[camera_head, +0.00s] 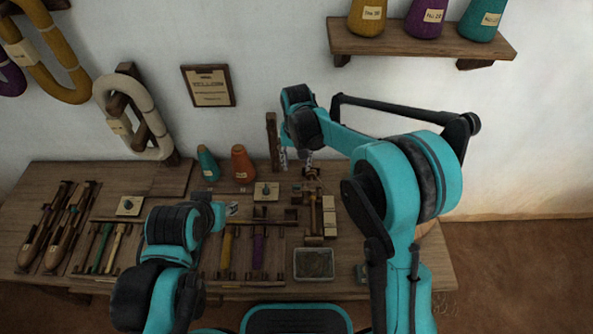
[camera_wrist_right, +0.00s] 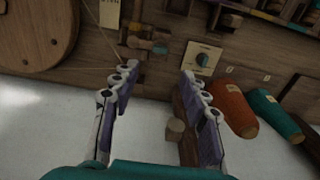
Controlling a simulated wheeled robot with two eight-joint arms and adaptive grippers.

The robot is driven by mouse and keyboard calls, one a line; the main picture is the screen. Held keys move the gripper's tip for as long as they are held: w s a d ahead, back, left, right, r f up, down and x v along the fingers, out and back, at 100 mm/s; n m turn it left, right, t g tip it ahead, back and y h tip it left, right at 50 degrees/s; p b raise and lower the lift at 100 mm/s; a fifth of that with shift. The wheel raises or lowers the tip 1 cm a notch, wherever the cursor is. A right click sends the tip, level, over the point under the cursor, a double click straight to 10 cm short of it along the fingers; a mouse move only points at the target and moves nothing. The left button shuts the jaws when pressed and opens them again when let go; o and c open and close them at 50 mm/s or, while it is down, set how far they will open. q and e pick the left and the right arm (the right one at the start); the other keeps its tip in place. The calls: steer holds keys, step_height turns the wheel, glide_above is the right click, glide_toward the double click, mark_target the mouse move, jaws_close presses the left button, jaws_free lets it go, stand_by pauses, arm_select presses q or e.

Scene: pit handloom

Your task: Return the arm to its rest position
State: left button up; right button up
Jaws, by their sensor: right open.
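My right arm reaches in from the right, over the back of the wooden table (camera_head: 120,172). Its right gripper (camera_head: 296,160) points down near the wall, beside a wooden post (camera_head: 271,138). In the right wrist view the right gripper (camera_wrist_right: 158,74) has its two purple-padded fingers spread apart, with nothing between the tips. The post (camera_wrist_right: 180,127) shows close by the right-hand finger there. My left arm is folded low over the table's front. Its left gripper (camera_head: 232,209) is small and partly hidden, so its jaws are unclear.
An orange cone (camera_head: 242,163) and a teal cone (camera_head: 207,163) stand left of the right gripper. A shelf (camera_head: 420,42) with yarn cones is on the wall above right. Wooden shuttles (camera_head: 45,228) and tools cover the table. A tray (camera_head: 314,264) lies at its front.

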steer(key=shift+r, duration=0.3)
